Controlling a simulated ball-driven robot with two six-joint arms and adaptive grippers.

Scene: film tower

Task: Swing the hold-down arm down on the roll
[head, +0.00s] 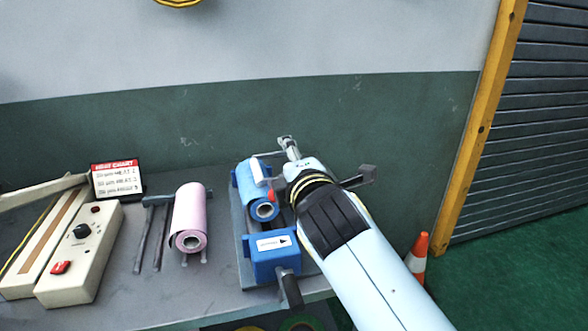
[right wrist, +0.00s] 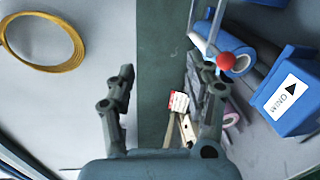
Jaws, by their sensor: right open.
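The blue film roll (head: 259,190) lies on a blue-and-grey winder with a white core end facing me. The hold-down arm shows in the right wrist view as a thin grey frame (right wrist: 204,32) ending at a red knob (right wrist: 226,61). It stands above the roll. The knob also shows in the head view (head: 270,196), in front of the roll's right side. My right gripper (head: 280,164) is beside the roll at its right. In the wrist view its jaws (right wrist: 170,84) are spread and empty, with the right finger close to the knob; contact cannot be told. My left gripper is not seen.
The winder's blue front box (head: 277,265) carries an arrow label. The wall is close behind. An orange cone (head: 419,246) stands right.

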